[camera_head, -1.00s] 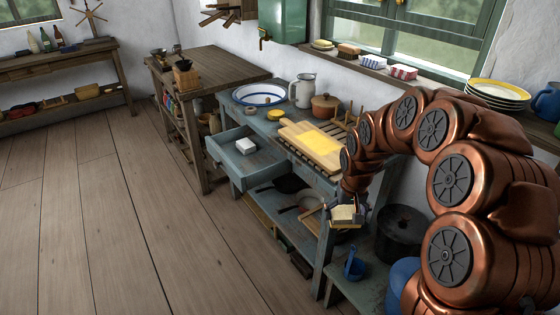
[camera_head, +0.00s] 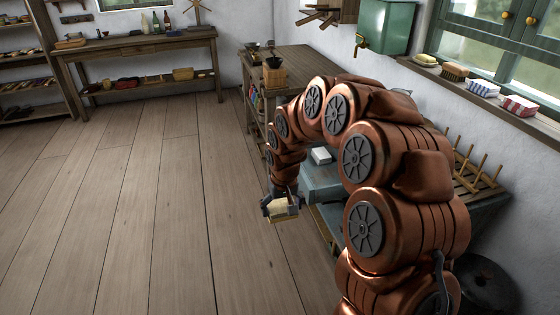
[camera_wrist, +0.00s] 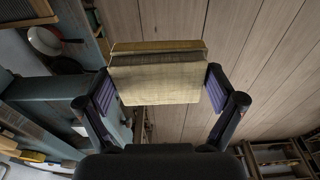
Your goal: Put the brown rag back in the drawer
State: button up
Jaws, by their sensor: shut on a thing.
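My gripper (camera_head: 281,206) is shut on the brown rag (camera_wrist: 160,84), a folded, tan-brown woven cloth with a darker layer along its far side. In the wrist view both fingers press on its left and right ends. In the head view the rag (camera_head: 284,212) hangs in the air over the floor, in front of the blue-grey washstand and to the left of the drawer. The open blue-grey drawer (camera_head: 320,184) shows only in part behind my arm. A white block (camera_head: 320,155) lies in it. The rest of the drawer is hidden.
A brown wooden table (camera_head: 308,66) with a coffee grinder (camera_head: 274,73) stands behind the drawer. A dish rack (camera_head: 480,170) is on the washstand at right. A dark pot (camera_head: 488,285) stands at lower right. The plank floor (camera_head: 150,200) at left is clear.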

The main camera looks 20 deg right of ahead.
aim_at(324, 174)
jog(key=u, duration=0.3)
jog(key=i, duration=1.2)
jog(key=z, duration=0.25)
